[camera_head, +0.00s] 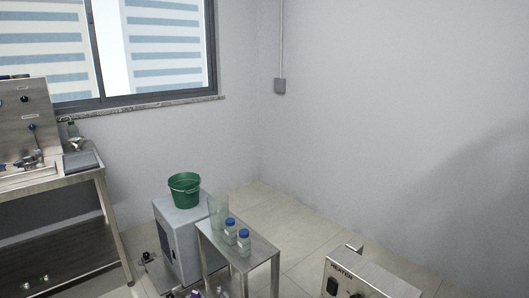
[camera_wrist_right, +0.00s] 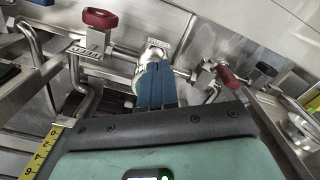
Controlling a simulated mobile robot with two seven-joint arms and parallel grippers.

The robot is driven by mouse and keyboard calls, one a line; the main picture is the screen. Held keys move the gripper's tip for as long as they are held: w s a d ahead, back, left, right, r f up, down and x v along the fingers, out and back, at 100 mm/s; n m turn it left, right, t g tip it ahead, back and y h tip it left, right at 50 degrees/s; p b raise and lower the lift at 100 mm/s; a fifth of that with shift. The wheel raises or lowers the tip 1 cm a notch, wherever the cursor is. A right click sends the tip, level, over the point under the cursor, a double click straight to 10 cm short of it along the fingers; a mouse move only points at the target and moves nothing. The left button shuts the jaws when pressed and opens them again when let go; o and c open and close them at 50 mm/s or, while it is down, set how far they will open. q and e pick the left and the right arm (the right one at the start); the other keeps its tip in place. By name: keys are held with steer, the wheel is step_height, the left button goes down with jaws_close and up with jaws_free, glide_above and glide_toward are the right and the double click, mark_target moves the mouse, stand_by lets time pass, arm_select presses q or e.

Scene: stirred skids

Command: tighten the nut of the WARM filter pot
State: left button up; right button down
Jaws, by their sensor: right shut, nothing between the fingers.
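My right gripper (camera_wrist_right: 156,75) shows in the right wrist view. Its blue fingers are together with nothing between them. Just beyond the fingertips is a round metal fitting (camera_wrist_right: 154,53) on a horizontal pipe, with a small tag whose writing I cannot read. Whether the fingertips touch it I cannot tell. It may be a filter pot or its nut; no WARM label is legible in either view. The fingers hide part of the pipework. Neither gripper shows in the head view.
Red valve handles (camera_wrist_right: 100,18) and (camera_wrist_right: 228,77) flank the fitting, with bent steel pipes close by. The head view shows a steel bench (camera_head: 60,182), a green bucket (camera_head: 184,190), a small steel table (camera_head: 255,252) with blue-capped bottles (camera_head: 243,241), and a heater box (camera_head: 350,270).

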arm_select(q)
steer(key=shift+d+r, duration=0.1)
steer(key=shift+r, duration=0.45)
arm_select(e)
steer(key=shift+d+r, duration=0.1)
steer(key=shift+r, duration=0.75)
